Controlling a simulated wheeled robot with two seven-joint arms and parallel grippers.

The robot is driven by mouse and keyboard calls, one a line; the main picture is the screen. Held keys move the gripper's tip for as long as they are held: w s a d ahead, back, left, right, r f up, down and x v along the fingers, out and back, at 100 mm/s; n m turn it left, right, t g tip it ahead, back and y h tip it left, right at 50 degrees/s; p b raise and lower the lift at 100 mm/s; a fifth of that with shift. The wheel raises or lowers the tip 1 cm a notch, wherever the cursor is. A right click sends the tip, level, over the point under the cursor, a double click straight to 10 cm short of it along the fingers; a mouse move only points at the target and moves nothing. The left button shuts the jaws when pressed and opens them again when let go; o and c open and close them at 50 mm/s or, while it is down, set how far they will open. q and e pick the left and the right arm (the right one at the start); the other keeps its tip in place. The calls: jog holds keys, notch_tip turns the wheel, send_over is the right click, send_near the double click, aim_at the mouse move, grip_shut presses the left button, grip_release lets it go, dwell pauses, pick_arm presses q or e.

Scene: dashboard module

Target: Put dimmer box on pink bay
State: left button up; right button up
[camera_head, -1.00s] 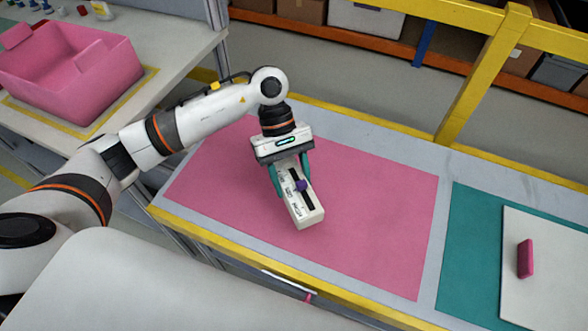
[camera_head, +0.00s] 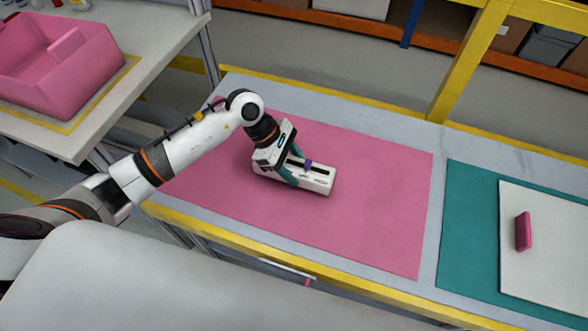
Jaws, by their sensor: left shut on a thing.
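The dimmer box (camera_head: 318,182) is a white oblong block with a dark slot and a purple slider knob on its top. My left gripper (camera_head: 292,171) has teal fingers and is shut on the dimmer box near its left end. The box lies over the pink bay (camera_head: 370,210), a flat pink area on the grey table, with its long side running left to right. It looks low, at or very near the pink surface; I cannot tell if it touches. My right gripper is not in view.
A teal area (camera_head: 463,220) with a white panel (camera_head: 545,265) and a pink block (camera_head: 523,231) lies to the right. A pink bin (camera_head: 85,85) stands on another table at the upper left. A yellow post (camera_head: 465,60) rises behind the table. The pink bay's right part is clear.

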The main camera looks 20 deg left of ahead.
pick_arm(q)
notch_tip(320, 180, down, 2)
jog(key=shift+f, duration=0.1)
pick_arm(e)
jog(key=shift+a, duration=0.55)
pick_arm(q)
jog(key=o, duration=1.1)
jog(key=shift+f, duration=0.1)
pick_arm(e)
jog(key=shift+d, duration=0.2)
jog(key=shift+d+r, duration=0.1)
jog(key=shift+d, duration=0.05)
pick_arm(q)
jog(key=shift+a+r, duration=0.2)
jog(key=shift+r, duration=0.15)
jog(key=b+v, duration=0.1)
jog(key=v, duration=1)
jog(key=shift+r, duration=0.2)
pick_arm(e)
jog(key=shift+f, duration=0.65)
